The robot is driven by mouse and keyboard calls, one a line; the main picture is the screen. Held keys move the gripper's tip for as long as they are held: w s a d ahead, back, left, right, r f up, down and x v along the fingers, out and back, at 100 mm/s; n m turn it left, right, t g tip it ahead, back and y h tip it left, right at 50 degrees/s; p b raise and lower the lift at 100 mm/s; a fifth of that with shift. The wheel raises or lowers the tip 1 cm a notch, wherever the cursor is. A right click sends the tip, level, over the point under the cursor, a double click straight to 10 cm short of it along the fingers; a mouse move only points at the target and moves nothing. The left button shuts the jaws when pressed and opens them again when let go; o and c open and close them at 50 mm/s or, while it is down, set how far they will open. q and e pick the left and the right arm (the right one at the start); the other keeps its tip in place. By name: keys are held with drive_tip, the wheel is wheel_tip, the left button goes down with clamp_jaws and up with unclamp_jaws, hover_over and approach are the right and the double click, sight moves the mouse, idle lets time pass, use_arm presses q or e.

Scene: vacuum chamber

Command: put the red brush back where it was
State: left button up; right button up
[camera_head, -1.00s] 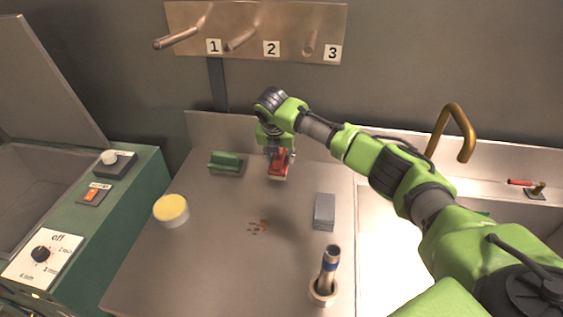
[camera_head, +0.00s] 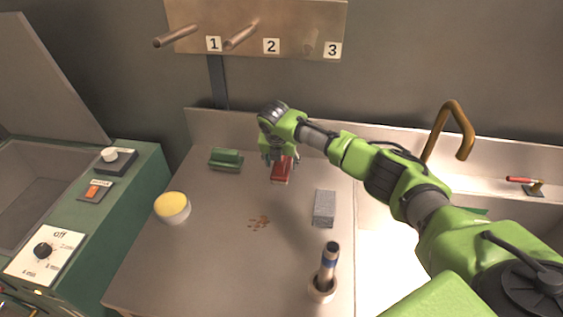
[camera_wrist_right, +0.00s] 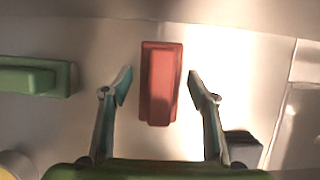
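The red brush (camera_head: 282,170) lies on the grey worktop, right of a green brush (camera_head: 226,160). In the right wrist view the red brush (camera_wrist_right: 160,85) lies lengthwise between the lines of the two fingers, with a gap on each side. My right gripper (camera_head: 281,158) is open at the far end of the red brush and partly hides it in the head view. Its spread fingers (camera_wrist_right: 160,82) also show in the right wrist view, touching nothing that I can see. My left gripper is not in view.
A round yellow-topped tub (camera_head: 172,208), brown crumbs (camera_head: 259,222), a grey block (camera_head: 324,209) and a holder with an upright tool (camera_head: 325,280) stand or lie on the worktop. A numbered peg panel (camera_head: 290,15) is on the back wall. A green cabinet (camera_head: 130,210) is left.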

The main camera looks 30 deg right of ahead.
drive_tip(key=shift+a+r, duration=0.1)
drive_tip(key=shift+r, duration=0.5)
drive_tip(key=b+v, duration=0.1)
drive_tip(key=v, duration=1)
drive_tip(key=shift+s, duration=0.2)
